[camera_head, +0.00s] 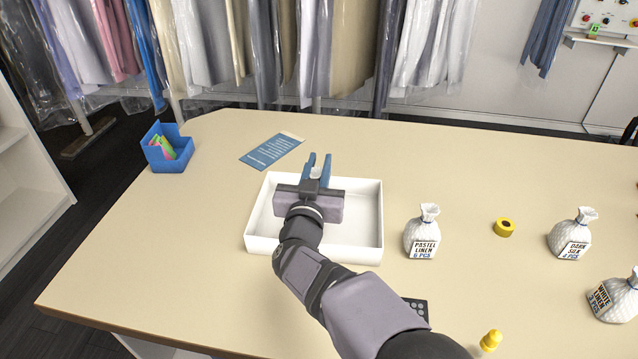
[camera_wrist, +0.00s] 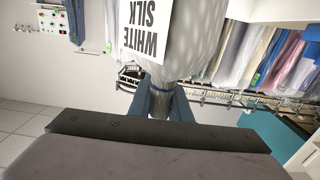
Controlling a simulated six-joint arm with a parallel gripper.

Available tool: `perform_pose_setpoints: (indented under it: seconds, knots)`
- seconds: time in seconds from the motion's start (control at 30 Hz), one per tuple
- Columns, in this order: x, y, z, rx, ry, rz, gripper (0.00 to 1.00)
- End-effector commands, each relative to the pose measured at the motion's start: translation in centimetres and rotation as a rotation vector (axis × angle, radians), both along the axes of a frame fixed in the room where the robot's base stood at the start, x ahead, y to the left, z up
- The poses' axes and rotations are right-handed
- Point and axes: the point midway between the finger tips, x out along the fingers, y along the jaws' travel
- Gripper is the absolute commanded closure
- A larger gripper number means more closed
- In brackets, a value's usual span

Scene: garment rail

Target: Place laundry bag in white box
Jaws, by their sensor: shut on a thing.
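My gripper (camera_head: 317,165) is over the far half of the white box (camera_head: 372,225). Its blue fingers are shut on the neck of a white laundry bag. In the wrist view the bag (camera_wrist: 205,45) fills the top middle beyond the fingers (camera_wrist: 165,103), with a label reading WHITE SILK. In the head view only a small white part of the bag (camera_head: 316,172) shows between the fingers; my gripper and wrist hide the rest. I cannot tell whether the bag touches the box floor. The box's visible floor is empty.
Bags labelled Pastel Linen (camera_head: 422,233), Dark Silk (camera_head: 571,236) and White Linen (camera_head: 615,298) stand to the right. A yellow tape roll (camera_head: 504,227) and yellow bottle (camera_head: 491,340) lie nearby. A blue card (camera_head: 271,150) and blue holder (camera_head: 167,147) are left. Garments hang behind.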

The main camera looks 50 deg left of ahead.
Motion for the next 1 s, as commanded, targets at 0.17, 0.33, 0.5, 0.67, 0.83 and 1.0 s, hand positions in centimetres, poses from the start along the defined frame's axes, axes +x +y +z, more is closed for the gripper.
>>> perform_pose_setpoints:
  seconds: [0.17, 0.33, 0.5, 0.67, 0.83, 1.0]
  knots:
    - [0.0, 0.0, -1.0, 0.003, -0.001, -0.001, 1.00]
    - [0.0, 0.0, -1.3, 0.003, -0.001, -0.001, 1.00]
    - [0.0, 0.0, -3.0, -0.001, 0.001, -0.001, 1.00]
    - [0.0, 0.0, -4.6, 0.001, -0.001, -0.001, 1.00]
    - [0.0, 0.0, -4.8, 0.004, -0.001, -0.001, 1.00]
    - [0.0, 0.0, -4.9, 0.004, -0.001, -0.001, 1.00]
